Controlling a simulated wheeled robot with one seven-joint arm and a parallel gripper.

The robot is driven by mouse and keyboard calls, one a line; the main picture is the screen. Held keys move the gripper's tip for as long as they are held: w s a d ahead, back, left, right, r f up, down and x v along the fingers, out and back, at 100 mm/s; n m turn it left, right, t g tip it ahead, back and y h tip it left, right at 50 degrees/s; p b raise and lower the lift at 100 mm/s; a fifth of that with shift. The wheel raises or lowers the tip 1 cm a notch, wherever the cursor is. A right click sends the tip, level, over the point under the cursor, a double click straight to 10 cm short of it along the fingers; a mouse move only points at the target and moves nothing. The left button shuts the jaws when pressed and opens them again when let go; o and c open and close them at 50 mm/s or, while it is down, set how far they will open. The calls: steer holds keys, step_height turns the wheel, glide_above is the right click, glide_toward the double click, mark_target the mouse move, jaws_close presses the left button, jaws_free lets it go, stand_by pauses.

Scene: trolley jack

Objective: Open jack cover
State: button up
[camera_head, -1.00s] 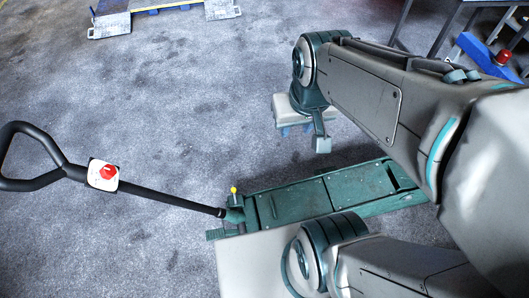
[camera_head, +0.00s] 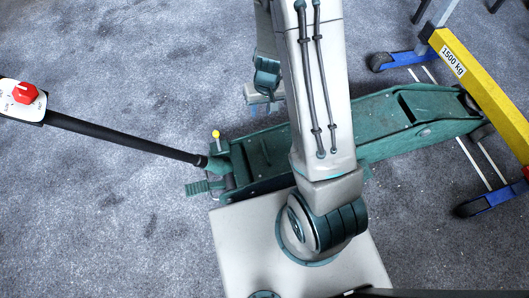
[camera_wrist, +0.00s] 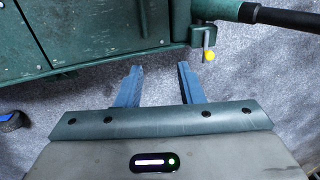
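The green trolley jack (camera_head: 385,125) lies on the floor, running from centre left to upper right in the head view. Its flat top has cover plates (camera_head: 262,150); my arm hides the middle of them. In the wrist view the jack's plated top (camera_wrist: 90,30) fills the upper left, with a seam between panels. My gripper (camera_wrist: 160,68) has two blue fingers spread apart with nothing between them. They point towards the jack's near side edge, apparently not touching it. In the head view my gripper (camera_head: 262,98) is partly hidden behind my arm, beyond the jack.
The jack's black handle (camera_head: 125,138) with a red knob (camera_head: 25,92) extends left. A yellow-tipped lever (camera_head: 216,134) stands at its base, also visible in the wrist view (camera_wrist: 209,56). A yellow 1500 kg beam (camera_head: 485,85) with blue feet stands right.

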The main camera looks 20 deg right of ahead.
steer(key=b, duration=0.4)
glide_toward(265, 148)
steer(key=shift+g+h, duration=0.3)
steer(key=shift+h, duration=0.1)
steer(key=f+b, duration=0.4)
steer(key=f, duration=0.1)
steer(key=a+f+b, duration=0.1)
steer(key=f, duration=0.2)
steer(key=shift+w+b, duration=0.2)
steer(key=shift+b, duration=0.2)
jaws_close()
